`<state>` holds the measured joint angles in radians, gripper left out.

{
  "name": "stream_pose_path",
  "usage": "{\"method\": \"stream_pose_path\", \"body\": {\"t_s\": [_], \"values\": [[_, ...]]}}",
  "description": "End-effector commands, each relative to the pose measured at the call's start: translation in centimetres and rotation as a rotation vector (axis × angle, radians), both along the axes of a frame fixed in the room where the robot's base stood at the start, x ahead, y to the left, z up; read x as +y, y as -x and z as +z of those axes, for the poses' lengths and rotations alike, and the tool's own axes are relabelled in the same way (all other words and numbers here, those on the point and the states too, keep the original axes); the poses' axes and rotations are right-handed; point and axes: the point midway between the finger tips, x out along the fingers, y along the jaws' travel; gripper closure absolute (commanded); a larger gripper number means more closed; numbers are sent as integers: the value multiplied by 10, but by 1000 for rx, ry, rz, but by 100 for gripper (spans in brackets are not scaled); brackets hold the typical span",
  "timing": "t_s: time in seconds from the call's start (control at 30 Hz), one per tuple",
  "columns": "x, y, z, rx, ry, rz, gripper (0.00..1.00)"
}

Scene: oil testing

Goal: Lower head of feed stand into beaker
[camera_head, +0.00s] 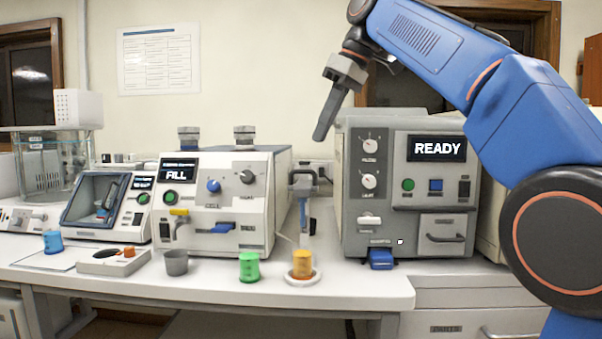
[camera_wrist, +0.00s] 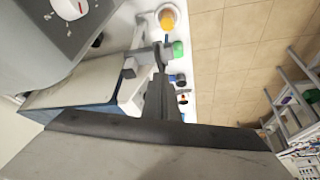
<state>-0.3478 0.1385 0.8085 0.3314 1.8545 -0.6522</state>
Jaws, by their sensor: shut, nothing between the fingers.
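My gripper (camera_head: 321,134) is shut and empty, pointing down above and slightly right of the stand. Its fingers reach toward the stand in the wrist view (camera_wrist: 159,78).
A machine reading READY (camera_head: 370,215) stands close on the right, one reading FILL (camera_head: 210,190) on the left. A green beaker (camera_head: 249,267), a grey cup (camera_head: 176,262) and a blue beaker (camera_head: 53,242) stand along the bench front.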

Motion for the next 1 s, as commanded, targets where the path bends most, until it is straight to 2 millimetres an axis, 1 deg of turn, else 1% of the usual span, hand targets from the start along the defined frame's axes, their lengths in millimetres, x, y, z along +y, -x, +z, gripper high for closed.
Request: {"method": "stream_pose_path", "body": {"t_s": [0.2,0.33,0.8,1.0], "values": [[0,0,-1,0,0,-1,100],[2,-1,-5,1,1,-1,100],[22,-10,-50,1,1,-1,100],[27,-12,-61,1,1,-1,100]]}}
